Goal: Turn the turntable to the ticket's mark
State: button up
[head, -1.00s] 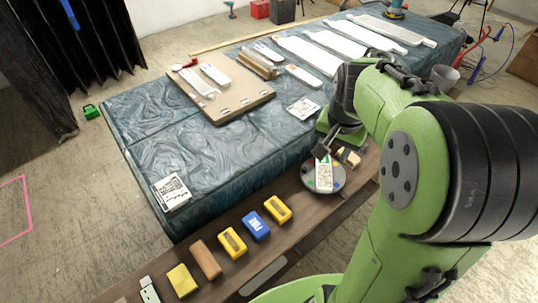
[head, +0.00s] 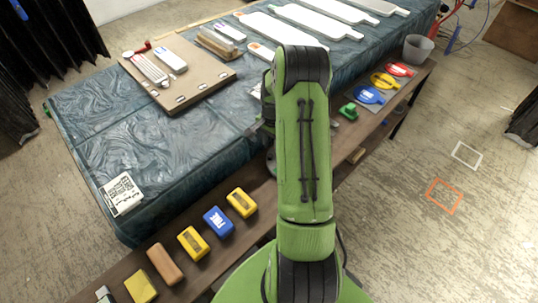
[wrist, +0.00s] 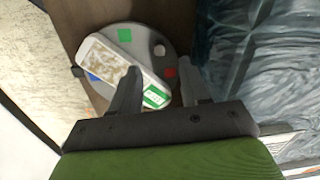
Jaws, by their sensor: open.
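The turntable (wrist: 149,40) is a grey disc on the brown shelf in the wrist view. It has a green square mark (wrist: 124,35), a red mark (wrist: 170,72) and a small grey knob (wrist: 160,50); a blue patch (wrist: 94,77) shows at its left. A white oblong piece (wrist: 110,58) with a speckled tan face and a green-and-white end lies across the disc. My gripper (wrist: 160,72) is open, its fingers over the disc's near part, either side of the green end; contact cannot be told. In the head view my arm hides the gripper and most of the turntable.
A printed white card (head: 121,194) lies on the blue cloth-covered table (head: 190,165). Yellow, blue and brown blocks (head: 218,221) line the shelf. Coloured discs (head: 368,94) and a grey bucket (head: 417,48) stand farther right. The floor at right is mostly clear.

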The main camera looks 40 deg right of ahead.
aim_at(270, 155)
notch_tip(270, 155, down, 7)
jog(key=shift+w+a+r+b, duration=0.1)
jog(key=shift+w+r+b, duration=0.05)
jog(key=shift+b, duration=0.5)
grip_shut()
